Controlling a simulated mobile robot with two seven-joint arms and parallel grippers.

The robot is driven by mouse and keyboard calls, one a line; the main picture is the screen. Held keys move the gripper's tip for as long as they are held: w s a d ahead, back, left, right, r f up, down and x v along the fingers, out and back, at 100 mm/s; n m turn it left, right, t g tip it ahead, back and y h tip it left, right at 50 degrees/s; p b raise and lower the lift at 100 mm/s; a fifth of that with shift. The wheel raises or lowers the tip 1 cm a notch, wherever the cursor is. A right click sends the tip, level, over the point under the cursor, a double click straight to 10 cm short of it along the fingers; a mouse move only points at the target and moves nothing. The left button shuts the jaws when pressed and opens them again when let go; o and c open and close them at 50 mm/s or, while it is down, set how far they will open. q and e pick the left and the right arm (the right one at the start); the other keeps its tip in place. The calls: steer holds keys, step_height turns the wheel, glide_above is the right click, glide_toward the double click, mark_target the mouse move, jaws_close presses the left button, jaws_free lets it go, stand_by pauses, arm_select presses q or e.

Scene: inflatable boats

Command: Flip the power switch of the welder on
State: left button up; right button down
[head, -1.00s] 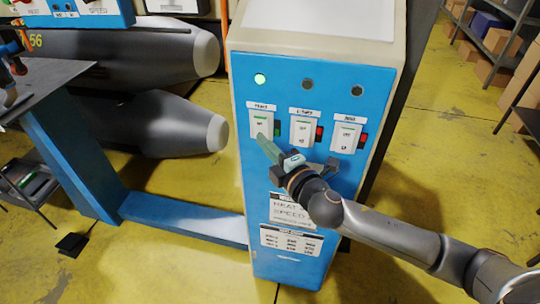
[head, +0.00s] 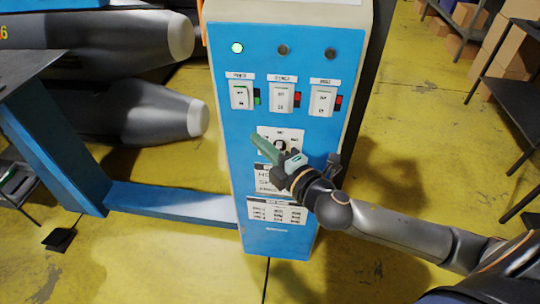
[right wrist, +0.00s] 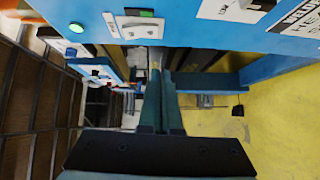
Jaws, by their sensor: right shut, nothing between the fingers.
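The welder's blue control panel (head: 226,140) stands upright in the middle of the head view. The left switch, labelled Power (head: 241,96), has a green marker beside it, and the round lamp (head: 237,48) above it is lit green. The two switches to its right (head: 281,98) (head: 322,101) have red markers and dark lamps. My right gripper (head: 256,139) is shut and empty, in front of the panel below the Power switch, overlapping the dial area. In the right wrist view its fingers (right wrist: 160,85) are together, with the Power switch (right wrist: 140,28) above them. My left gripper is out of the head view.
A blue metal frame (head: 165,205) runs along the floor to the left of the panel. Grey inflatable tubes (head: 150,118) lie behind it. Shelves with cardboard boxes (head: 500,60) stand at the right. The yellow floor at the right is mostly open.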

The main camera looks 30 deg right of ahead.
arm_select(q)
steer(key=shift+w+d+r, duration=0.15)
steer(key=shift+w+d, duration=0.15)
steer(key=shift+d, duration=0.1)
arm_select(e)
steer(key=shift+s+d+f, duration=0.1)
steer(key=shift+s+d, duration=0.05)
steer(key=shift+s, duration=0.7)
steer(key=shift+s+d, duration=0.15)
steer(key=shift+s, duration=0.65)
arm_select(q)
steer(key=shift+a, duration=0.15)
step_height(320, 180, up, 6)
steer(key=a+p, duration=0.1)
steer(key=p, duration=0.5)
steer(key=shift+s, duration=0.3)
arm_select(e)
steer(key=s+a+f+m+g, duration=0.1)
steer(key=s+f+m+g, duration=0.3)
steer(key=s+f+m, duration=0.4)
steer(key=s+a+f+m+g+h, duration=0.1)
steer(key=s+a+f+m+g, duration=0.1)
steer(key=s+f+m, duration=0.6)
step_height(320, 180, down, 8)
steer(key=shift+s+a+r+m+g, duration=0.15)
steer(key=shift+s+r+m+g, duration=0.1)
steer(key=shift+m+g, duration=0.65)
